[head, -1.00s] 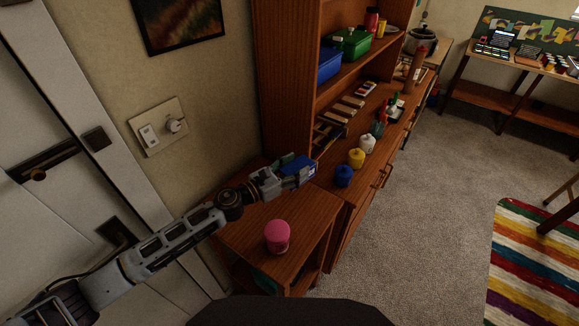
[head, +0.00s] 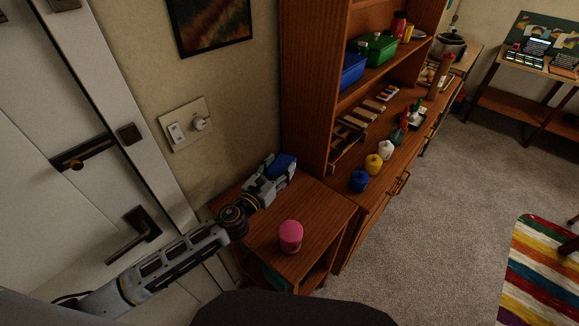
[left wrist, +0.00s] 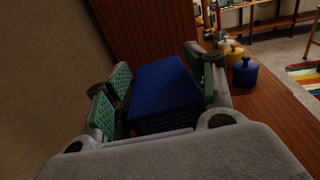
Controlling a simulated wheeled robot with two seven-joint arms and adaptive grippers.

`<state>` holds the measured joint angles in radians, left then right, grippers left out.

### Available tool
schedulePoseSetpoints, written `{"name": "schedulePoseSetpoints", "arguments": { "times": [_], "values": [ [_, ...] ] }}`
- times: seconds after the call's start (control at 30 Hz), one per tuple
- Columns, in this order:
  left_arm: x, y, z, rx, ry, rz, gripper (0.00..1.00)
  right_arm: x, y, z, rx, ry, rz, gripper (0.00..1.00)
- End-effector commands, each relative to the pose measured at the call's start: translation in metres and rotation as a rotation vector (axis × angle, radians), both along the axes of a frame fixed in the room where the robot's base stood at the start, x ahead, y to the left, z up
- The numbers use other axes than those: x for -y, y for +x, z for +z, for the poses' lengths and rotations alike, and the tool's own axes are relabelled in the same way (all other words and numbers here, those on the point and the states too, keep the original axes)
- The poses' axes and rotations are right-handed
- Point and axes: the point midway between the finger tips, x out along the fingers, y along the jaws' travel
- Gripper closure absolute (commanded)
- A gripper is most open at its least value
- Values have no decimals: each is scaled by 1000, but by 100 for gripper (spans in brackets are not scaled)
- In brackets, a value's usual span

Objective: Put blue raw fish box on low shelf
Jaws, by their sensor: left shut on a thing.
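My left gripper (head: 272,171) is shut on a small blue box (head: 283,166), held at the back of the low side table near the wall and the tall cabinet's side. In the left wrist view the blue box (left wrist: 165,92) lies between the green-padded fingers of the left gripper (left wrist: 160,98). I cannot tell whether the box touches the tabletop. The low side table (head: 320,205) has a lower shelf (head: 274,277), mostly hidden under its top, with something green on it. My right gripper is not in view.
A pink jar (head: 290,236) stands on the side table near its front. Blue (head: 359,180), yellow (head: 373,164) and white (head: 386,150) pots line the cabinet counter. Blue (head: 352,71) and green (head: 377,48) bins sit on the shelf above. Open carpet (head: 440,230) lies to the right.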

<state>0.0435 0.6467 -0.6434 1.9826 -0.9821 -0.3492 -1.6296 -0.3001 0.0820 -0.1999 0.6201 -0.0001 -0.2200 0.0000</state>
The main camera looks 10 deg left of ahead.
Motion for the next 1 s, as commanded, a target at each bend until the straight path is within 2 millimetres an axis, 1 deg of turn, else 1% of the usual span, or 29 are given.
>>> {"name": "schedulePoseSetpoints", "arguments": {
  "times": [0.33, 0.7, 0.83, 1.0],
  "values": [
    [-44, -12, 1, -1, 0, 163, 72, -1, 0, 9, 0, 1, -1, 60],
    [-95, -30, 2, 0, 0, 344, 72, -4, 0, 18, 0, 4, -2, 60],
    [-106, -35, 2, -1, -1, 382, 72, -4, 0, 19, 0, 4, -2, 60],
    [-112, -37, 2, 2, 1, 400, 72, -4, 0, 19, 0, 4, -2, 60]
  ]
}}
